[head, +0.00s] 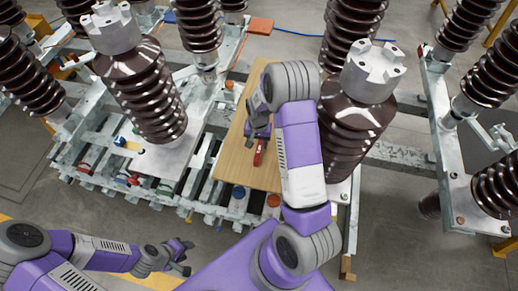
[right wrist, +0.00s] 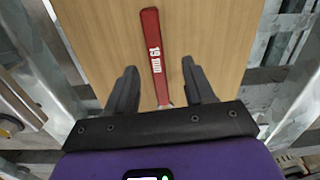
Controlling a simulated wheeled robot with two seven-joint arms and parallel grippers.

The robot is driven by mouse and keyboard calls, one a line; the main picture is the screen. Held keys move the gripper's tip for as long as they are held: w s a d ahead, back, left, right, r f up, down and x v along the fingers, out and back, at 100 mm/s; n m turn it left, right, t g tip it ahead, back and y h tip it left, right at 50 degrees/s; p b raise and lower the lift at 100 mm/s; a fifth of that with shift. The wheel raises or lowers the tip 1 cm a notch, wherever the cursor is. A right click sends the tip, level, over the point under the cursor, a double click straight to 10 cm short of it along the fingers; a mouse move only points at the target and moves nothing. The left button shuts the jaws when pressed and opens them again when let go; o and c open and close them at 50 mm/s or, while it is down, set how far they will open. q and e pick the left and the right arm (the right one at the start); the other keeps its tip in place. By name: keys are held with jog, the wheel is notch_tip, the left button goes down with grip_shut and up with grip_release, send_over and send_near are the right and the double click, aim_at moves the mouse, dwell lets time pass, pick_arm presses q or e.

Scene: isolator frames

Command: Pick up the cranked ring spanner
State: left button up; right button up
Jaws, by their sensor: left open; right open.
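The spanner (right wrist: 153,45) lies on a wooden board (right wrist: 220,40), its red handle marked "19 mm" in the right wrist view. Its lower end passes behind my right gripper's body, so the ring end is hidden. In the head view a small part of the red handle (head: 259,153) shows below my right gripper (head: 256,140). My right gripper also shows in the wrist view (right wrist: 160,88), open, with one finger on each side of the spanner and not touching it. My left gripper (head: 184,258) is open and empty at the lower left, away from the board.
Tall brown ribbed insulators with grey caps stand left (head: 140,90) and right (head: 350,120) of the board (head: 232,165). A grey metal frame (head: 200,160) runs beneath. A blue-and-white container (head: 239,198) and an orange one (head: 273,200) are near the board's front edge.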

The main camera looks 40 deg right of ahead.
aim_at(260, 145)
jog(key=shift+w+d+r, duration=0.15)
jog(key=shift+w+d, duration=0.05)
jog(key=shift+d, duration=0.25)
jog(key=shift+w+d+r, duration=0.15)
jog(key=shift+w+d, duration=0.05)
jog(key=shift+d, duration=0.5)
jog(key=f, duration=0.4)
jog(key=f+b, duration=0.1)
jog(key=f, duration=0.2)
jog(key=shift+w, duration=0.25)
jog(key=shift+c, duration=0.3)
grip_shut()
